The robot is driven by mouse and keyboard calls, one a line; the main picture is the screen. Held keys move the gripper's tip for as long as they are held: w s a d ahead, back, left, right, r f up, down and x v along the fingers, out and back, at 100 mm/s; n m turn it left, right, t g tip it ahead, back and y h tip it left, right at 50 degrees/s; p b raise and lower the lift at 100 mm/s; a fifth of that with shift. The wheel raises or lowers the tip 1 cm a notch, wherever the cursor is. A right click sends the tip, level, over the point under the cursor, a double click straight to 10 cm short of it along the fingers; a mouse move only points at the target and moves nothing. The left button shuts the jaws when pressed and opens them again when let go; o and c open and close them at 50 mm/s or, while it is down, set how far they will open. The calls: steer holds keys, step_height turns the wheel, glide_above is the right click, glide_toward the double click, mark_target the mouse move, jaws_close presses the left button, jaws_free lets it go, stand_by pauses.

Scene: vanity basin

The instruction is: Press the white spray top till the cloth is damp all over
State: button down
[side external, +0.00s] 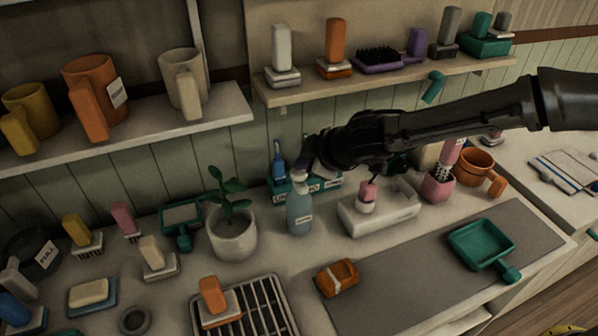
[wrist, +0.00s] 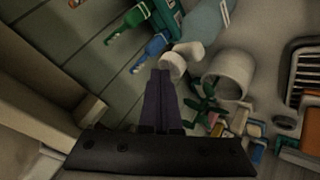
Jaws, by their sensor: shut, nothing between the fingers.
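A blue-grey spray bottle (side external: 299,212) with a pale label stands upright on the counter, left of the white tray. Its white spray top (side external: 299,177) is just below the tip of my gripper (side external: 304,165). In the wrist view, my gripper (wrist: 160,75) has its dark fingers together and empty, with the tips right at the white top (wrist: 172,66). I cannot tell whether they touch it. The bottle body (wrist: 207,20) shows beyond. A flat grey sheet (side external: 400,280) lies on the counter front right; I cannot tell if it is the cloth or whether it is damp.
A potted plant (side external: 233,235) stands close left of the bottle. A white tray (side external: 385,215) holds a pink-topped dispenser. An orange block (side external: 337,278) and a teal dustpan (side external: 480,243) lie in front. Shelves (side external: 390,78) run above.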

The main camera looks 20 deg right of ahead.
mark_target(304, 174)
steer(key=shift+r, duration=3.05)
stand_by(0.5)
steer(key=shift+f, duration=3.4)
stand_by(0.4)
